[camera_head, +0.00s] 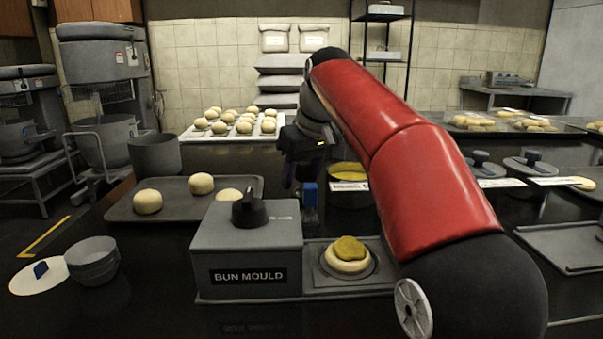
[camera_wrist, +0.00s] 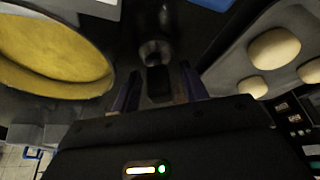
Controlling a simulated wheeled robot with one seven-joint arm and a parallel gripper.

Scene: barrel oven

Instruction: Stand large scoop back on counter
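In the wrist view the two fingers of my gripper (camera_wrist: 161,72) are apart. A dark upright piece (camera_wrist: 158,88) with a rounded metallic part (camera_wrist: 154,52) stands between them, with small gaps visible on both sides. It looks like the large scoop's handle, but I cannot be sure.
The bun mould box (camera_head: 246,244) is in front, with a filled bun (camera_head: 348,254) on its plate. A pot of yellow filling (camera_head: 348,172) stands close to the gripper and shows in the wrist view (camera_wrist: 55,60). A dough tray (camera_head: 178,190) lies left.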

